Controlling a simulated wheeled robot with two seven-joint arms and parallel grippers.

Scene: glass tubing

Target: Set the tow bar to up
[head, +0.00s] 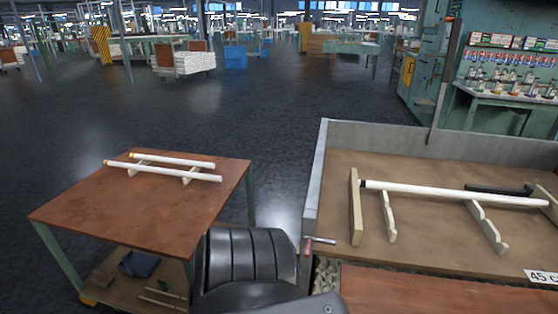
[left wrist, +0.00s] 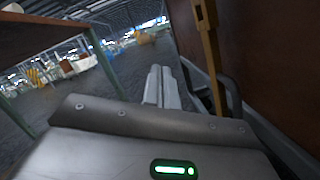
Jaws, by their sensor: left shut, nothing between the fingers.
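No part is clearly recognisable as the tow bar. In the left wrist view a mustard-yellow bar (left wrist: 207,45) with a pale fitting near its top stands nearly upright on the right; I cannot tell whether it is the tow bar. My left gripper (left wrist: 161,72) is shut and empty, its two grey fingers side by side, pointing away from the camera just left of that bar, apart from it in the picture. In the head view my dark arm covers the bottom middle and hides what lies behind it. My right gripper is in neither view.
A brown-topped cart (head: 75,208) holds white glass tubes (head: 165,172) on wooden rests. A walled bench (head: 345,290) on the right holds a long white tube (head: 450,193) on notched supports. A metal handle (head: 320,240) juts near its left edge. Open dark floor (head: 250,110) lies beyond.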

